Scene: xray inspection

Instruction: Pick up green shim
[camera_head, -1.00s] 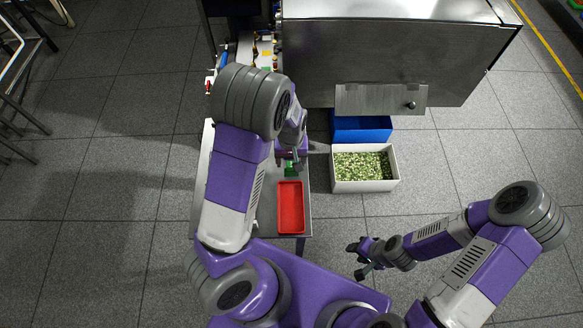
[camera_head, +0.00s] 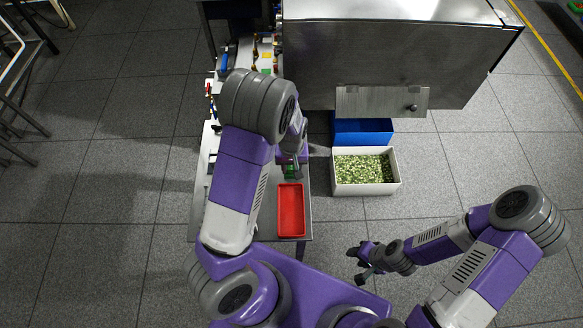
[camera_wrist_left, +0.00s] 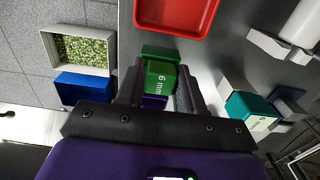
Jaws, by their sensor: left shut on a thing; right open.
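The green shim (camera_wrist_left: 160,80), a block marked "6 mm", sits between the fingers of my left gripper (camera_wrist_left: 158,88) in the left wrist view. My left gripper is shut on it. In the head view, a small green patch of the shim (camera_head: 290,172) shows at my left gripper (camera_head: 291,163), just beyond the red tray; my arm hides much of that area. I cannot tell whether the shim touches the table. My right gripper (camera_head: 362,262) is open and empty, over the floor at the lower right.
The red tray (camera_head: 291,211) lies on the grey table (camera_head: 262,226). A teal block (camera_wrist_left: 250,112) is beside my left gripper in the wrist view. A white bin with green pieces (camera_head: 338,182) and a blue bin (camera_head: 362,132) stand right of the table, by a large metal cabinet (camera_head: 390,60).

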